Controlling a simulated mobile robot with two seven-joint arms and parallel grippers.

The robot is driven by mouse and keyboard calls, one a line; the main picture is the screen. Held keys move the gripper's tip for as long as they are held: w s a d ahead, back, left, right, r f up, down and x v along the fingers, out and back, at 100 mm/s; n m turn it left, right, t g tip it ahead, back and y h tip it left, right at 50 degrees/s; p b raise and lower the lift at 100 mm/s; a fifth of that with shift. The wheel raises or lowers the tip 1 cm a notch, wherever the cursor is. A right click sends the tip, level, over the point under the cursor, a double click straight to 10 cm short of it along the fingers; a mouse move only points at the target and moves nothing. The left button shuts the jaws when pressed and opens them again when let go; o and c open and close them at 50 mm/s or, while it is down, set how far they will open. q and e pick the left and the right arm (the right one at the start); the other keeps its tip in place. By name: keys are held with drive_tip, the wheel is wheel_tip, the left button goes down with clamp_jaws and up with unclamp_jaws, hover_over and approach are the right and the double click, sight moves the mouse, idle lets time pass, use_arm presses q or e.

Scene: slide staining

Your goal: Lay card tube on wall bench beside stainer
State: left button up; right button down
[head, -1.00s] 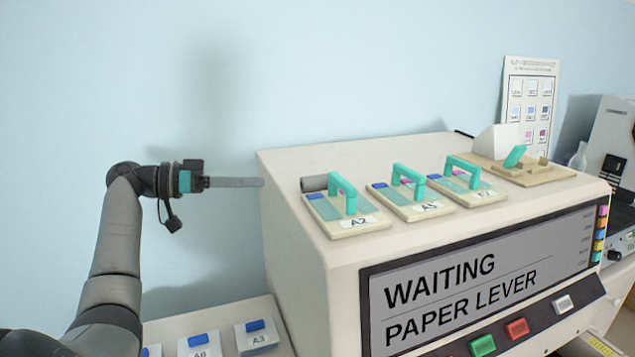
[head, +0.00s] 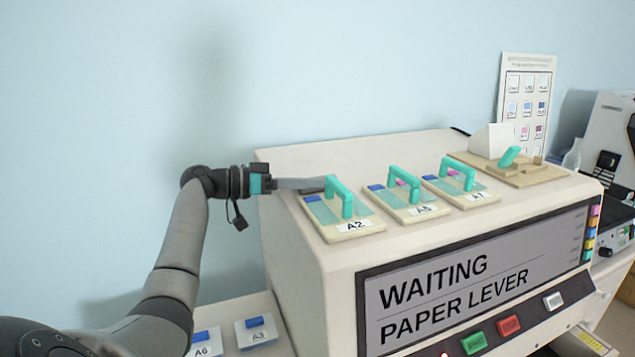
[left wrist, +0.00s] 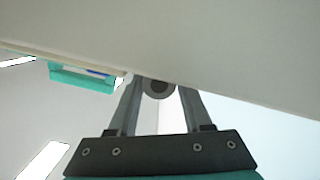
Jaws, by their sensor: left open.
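The card tube (head: 313,191) is a short grey cylinder lying on top of the stainer (head: 350,272), at its left end behind the A2 tray; the finger mostly covers it in the head view. My left gripper (head: 318,184) reaches in from the left at the tube. In the left wrist view, the round dark end of the tube (left wrist: 158,88) shows between the two spread fingers (left wrist: 160,100). The gripper is open, and I cannot tell whether either finger touches the tube. The wall bench (head: 232,308) shows low at the left of the stainer. My right gripper is out of view.
The A2 tray (head: 352,227) with its teal handle stands close to the fingertips. Two similar trays and a wooden fixture (head: 520,175) stand farther right. Blue-tabbed cards A6 (head: 203,342) and A3 (head: 257,332) lie on the bench. A pale blue wall stands behind.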

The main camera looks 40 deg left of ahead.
use_arm(q)
drive_tip(key=shift+c, duration=0.2)
clamp_jaws()
idle(0.3)
wheel_tip(320, 180, up, 20)
drive_tip(key=shift+p, duration=0.45)
drive_tip(key=shift+s, duration=0.1)
